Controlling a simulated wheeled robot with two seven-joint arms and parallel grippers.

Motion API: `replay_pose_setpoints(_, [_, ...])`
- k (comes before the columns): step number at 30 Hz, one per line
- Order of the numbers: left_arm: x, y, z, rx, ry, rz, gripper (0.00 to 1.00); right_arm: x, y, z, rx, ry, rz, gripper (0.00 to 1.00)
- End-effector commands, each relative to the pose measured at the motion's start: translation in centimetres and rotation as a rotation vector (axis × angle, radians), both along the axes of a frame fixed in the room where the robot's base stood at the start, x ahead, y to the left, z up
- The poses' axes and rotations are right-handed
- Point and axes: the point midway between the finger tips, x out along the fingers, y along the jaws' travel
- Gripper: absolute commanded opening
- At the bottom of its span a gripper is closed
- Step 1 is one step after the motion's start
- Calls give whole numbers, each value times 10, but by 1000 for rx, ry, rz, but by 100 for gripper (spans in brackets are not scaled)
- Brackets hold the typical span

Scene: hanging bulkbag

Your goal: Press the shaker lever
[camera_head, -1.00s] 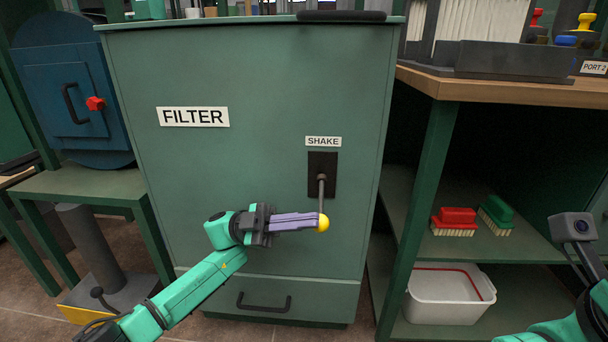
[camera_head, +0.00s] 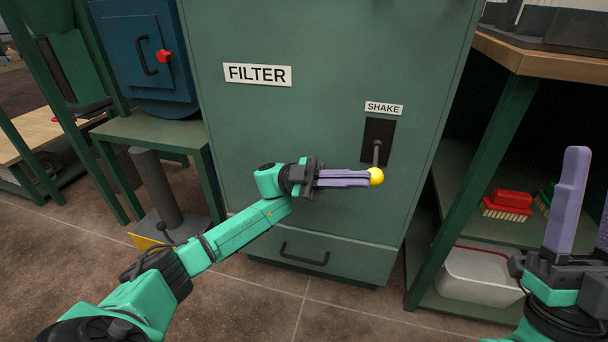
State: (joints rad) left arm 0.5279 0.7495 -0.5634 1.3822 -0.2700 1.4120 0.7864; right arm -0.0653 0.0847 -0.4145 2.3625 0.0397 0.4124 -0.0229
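The shaker lever is a grey rod with a yellow ball knob (camera_head: 377,177), coming out of a dark slot plate (camera_head: 378,141) under the SHAKE label (camera_head: 383,108) on the green filter cabinet (camera_head: 330,45). My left gripper (camera_head: 366,178) reaches in from the left with its purple fingers pointing right. The fingertips are at the yellow knob and look to touch it. The fingers lie close together; whether they are closed around the knob I cannot tell. My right gripper (camera_head: 588,205) points up at the right edge, away from the lever, with its purple fingers apart and nothing visible between them.
A drawer with a dark handle (camera_head: 305,254) is below the lever. A shelf unit on the right holds a red brush (camera_head: 509,203) and a white bin (camera_head: 480,278). A blue unit with a red knob (camera_head: 164,56) stands left. The floor in front is clear.

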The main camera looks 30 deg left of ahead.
Motion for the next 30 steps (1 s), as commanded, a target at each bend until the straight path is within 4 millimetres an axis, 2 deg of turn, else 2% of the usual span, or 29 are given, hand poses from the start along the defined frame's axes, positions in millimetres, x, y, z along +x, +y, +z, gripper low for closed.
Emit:
replay_pose_setpoints(6, [-1,-2,7,1,1,-1,0,29,10,-47,-36,183,17,50])
replay_pose_setpoints(12, [-1,-3,13,1,0,-2,0,48,18,-95,-67,347,33,50])
replay_pose_setpoints(17, [1,21,1,2,2,0,0,57,24,-134,-89,470,47,50])
replay_pose_setpoints(21, [3,49,-12,2,2,2,0,60,29,-166,-107,566,58,50])
replay_pose_setpoints(24, [3,68,-22,1,1,2,0,61,30,-175,-112,594,63,50])
replay_pose_setpoints(30, [4,87,-31,0,-1,-1,0,60,28,-165,-106,562,59,50])
